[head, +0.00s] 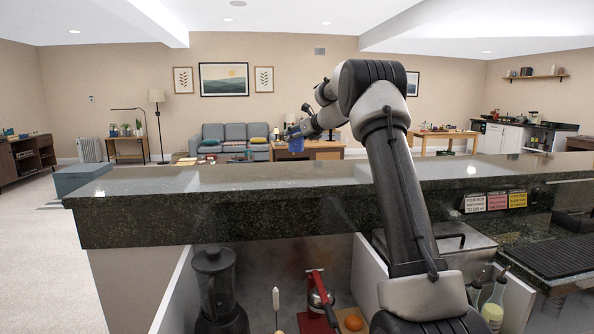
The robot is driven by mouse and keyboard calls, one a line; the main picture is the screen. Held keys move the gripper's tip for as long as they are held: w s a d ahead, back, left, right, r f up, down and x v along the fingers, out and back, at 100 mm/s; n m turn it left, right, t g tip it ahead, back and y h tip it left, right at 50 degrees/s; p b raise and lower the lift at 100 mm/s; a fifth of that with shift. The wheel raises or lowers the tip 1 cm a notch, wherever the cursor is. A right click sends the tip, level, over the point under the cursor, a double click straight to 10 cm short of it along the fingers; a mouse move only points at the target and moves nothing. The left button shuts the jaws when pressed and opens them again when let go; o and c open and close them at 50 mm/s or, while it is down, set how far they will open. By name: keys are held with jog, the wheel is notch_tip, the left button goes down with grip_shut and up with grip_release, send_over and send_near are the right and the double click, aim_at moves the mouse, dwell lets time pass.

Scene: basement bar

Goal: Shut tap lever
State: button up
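My arm rises from the lower right and reaches over the dark stone bar counter (250,200). My gripper (295,134) is at its far end, above and beyond the counter. It is small, and I cannot tell whether it is open or shut. A blue patch (296,145) shows just below it; I cannot tell whether they touch. I cannot clearly make out a tap lever. An upright pale handle (276,299) stands below the counter, but I cannot tell what it belongs to. My gripper is well away from it.
Behind the counter stand a dark blender (216,290), a red-handled press (320,295), an orange (353,322) and a bottle with yellow liquid (493,305). My arm hides part of this area.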

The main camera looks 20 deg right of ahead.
jog(key=w+d+r, duration=0.1)
jog(key=d+h, duration=0.1)
jog(key=shift+w+d+r+m, duration=0.35)
jog(key=shift+m, duration=0.05)
jog(key=f, duration=0.9)
jog(key=shift+w+d+f, duration=0.2)
jog(key=shift+w+d, duration=0.05)
jog(key=shift+d, duration=0.1)
jog(key=shift+f, duration=0.15)
jog(key=o, duration=1.1)
jog(key=shift+o, duration=0.2)
